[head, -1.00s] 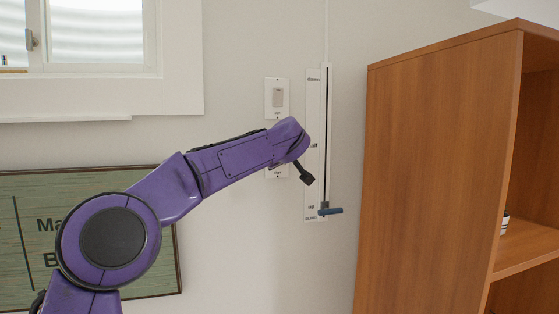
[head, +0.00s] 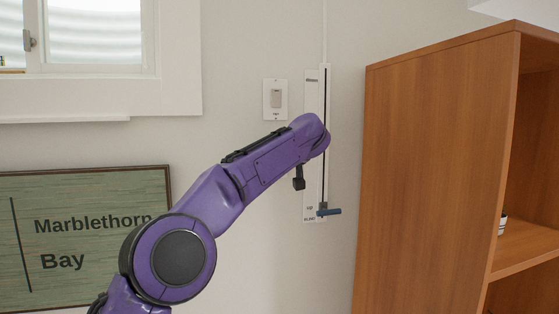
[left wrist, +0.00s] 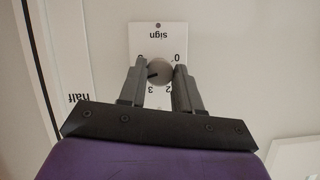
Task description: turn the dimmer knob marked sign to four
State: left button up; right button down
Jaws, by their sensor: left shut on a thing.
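In the left wrist view the round grey dimmer knob (left wrist: 160,70) sits on a white plate (left wrist: 157,38) marked "sign", which appears upside down. A 0, 2 and 3 show around the knob; a digit at its upper left is partly hidden by a finger. The knob's dark mark points left and slightly down in that picture, between the 3 and that digit. My left gripper (left wrist: 159,77) is shut on the knob, one finger on each side. In the head view my left arm hides the knob and the gripper's fingers. My right gripper is not in view.
A white slider panel (head: 312,90) with a blue handle (head: 330,212) is close right of my arm. A white switch plate (head: 275,99) is above it. A wooden shelf (head: 430,150) stands at right, a window (head: 95,40) and green sign (head: 80,280) at left.

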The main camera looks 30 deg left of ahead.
pick_arm(q)
jog(key=shift+r, duration=0.2)
jog(key=o, duration=0.9)
jog(key=shift+o, duration=0.7)
jog(key=shift+f, duration=0.15)
jog(key=b+v, duration=0.2)
jog(key=v, duration=0.8)
jog(key=shift+d, duration=0.2)
jog(key=shift+s, duration=0.1)
